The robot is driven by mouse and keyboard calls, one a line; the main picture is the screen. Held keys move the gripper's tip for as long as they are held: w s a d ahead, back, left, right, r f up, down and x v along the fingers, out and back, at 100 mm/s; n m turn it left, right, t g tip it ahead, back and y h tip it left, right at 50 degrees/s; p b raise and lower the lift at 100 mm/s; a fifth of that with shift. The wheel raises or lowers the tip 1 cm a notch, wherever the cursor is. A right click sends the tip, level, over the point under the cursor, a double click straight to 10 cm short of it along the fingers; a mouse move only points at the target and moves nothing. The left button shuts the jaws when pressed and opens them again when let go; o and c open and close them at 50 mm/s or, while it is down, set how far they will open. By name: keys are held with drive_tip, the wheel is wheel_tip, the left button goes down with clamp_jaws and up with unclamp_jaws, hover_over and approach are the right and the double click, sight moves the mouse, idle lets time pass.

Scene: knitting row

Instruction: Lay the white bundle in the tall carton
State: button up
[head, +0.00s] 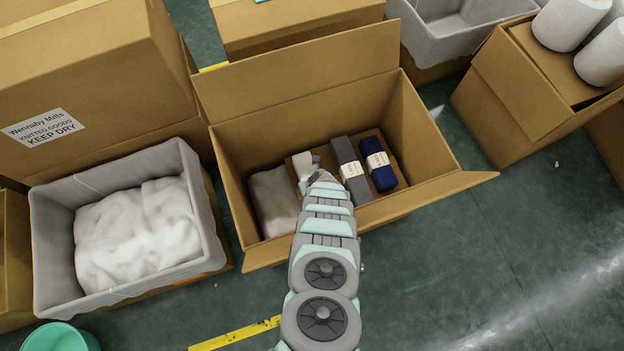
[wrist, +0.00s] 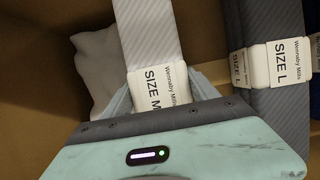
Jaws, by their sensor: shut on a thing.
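The white bundle (head: 303,163) is a ribbed knit with a paper band marked SIZE M, and in the wrist view (wrist: 150,35) it runs up from between my fingers. My gripper (head: 313,178) is shut on it at the band, seen closely in the wrist view (wrist: 163,92). The bundle is inside the outline of the open brown carton (head: 420,125); I cannot tell whether it touches the surface under it. A grey bundle (head: 346,160) and a navy bundle (head: 379,163) lie to its right, both banded. My arm hides part of the carton's front.
A pale crumpled cloth (head: 275,200) is in the carton's left part. A grey tub (head: 50,240) of white fabric stands left. The carton's flaps stand open, and its walls surround my gripper. White cones (head: 572,20) stand at top right. Green floor (head: 500,270) is clear at right.

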drive_tip(key=shift+f+b, duration=0.4)
drive_tip(key=shift+f, duration=0.1)
drive_tip(key=o, duration=1.5)
drive_tip(key=shift+s+r+p, duration=0.1)
drive_tip(key=shift+r+p, duration=0.5)
drive_tip(key=shift+p, duration=0.05)
drive_tip(key=p+v, duration=1)
drive_tip(key=p, duration=0.1)
drive_tip(key=shift+d+r, duration=0.1)
drive_tip(key=shift+r, duration=0.35)
drive_tip(key=shift+s+d+r+p, duration=0.1)
drive_tip(key=shift+s+r+p, duration=0.15)
drive_tip(key=shift+r+p, duration=0.35)
drive_tip(key=shift+f, duration=0.15)
